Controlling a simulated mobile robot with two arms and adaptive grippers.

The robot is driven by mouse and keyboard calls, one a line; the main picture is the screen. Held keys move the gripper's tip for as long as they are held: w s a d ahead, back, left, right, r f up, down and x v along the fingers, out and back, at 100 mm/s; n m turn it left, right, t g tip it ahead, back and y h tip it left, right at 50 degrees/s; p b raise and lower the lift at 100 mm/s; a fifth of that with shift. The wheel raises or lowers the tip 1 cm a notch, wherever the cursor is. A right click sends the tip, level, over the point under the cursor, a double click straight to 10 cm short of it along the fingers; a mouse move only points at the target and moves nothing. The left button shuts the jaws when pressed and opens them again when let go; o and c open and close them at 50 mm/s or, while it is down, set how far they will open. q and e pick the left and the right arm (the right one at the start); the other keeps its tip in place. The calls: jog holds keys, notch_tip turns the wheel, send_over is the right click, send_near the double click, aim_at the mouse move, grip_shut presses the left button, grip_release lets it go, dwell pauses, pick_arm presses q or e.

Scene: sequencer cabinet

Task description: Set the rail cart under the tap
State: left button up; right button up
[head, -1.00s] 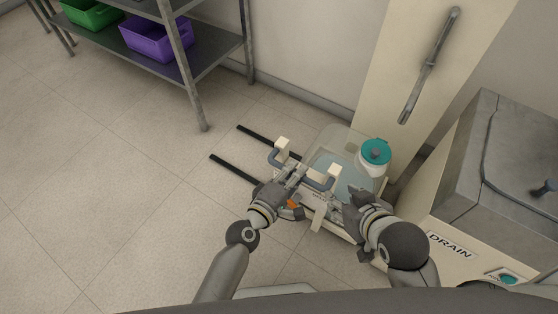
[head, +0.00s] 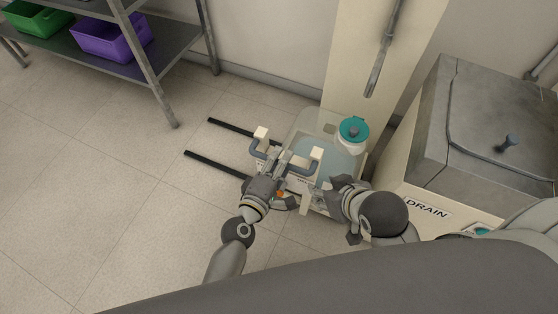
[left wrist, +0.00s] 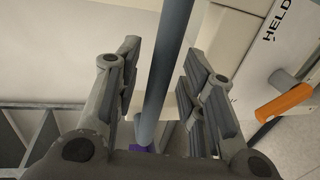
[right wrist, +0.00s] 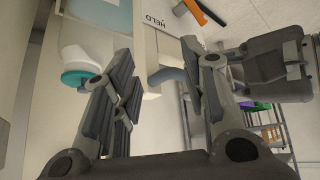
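The rail cart (head: 305,180) is a pale body with a clear, bluish container, low in front of the cream cabinet column. A white bottle with a teal lid (head: 353,128) stands at its back right. A blue-grey handle bar (left wrist: 168,75) sits between cream blocks on its front. My left gripper (head: 279,163) is at the bar; in the left wrist view the bar passes between its spread fingers, with narrow gaps.
Two black rails (head: 230,128) lie on the floor left of the cart. An orange lever (left wrist: 285,102) is by the HELD label. A grey-topped cabinet marked DRAIN (head: 427,208) stands right. A shelf with purple (head: 110,38) and green bins is upper left.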

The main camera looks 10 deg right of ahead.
pick_arm(q)
jog(key=shift+a, duration=0.2)
jog(key=v, duration=1.1)
jog(key=shift+s+a, duration=0.2)
jog(key=shift+s, duration=0.2)
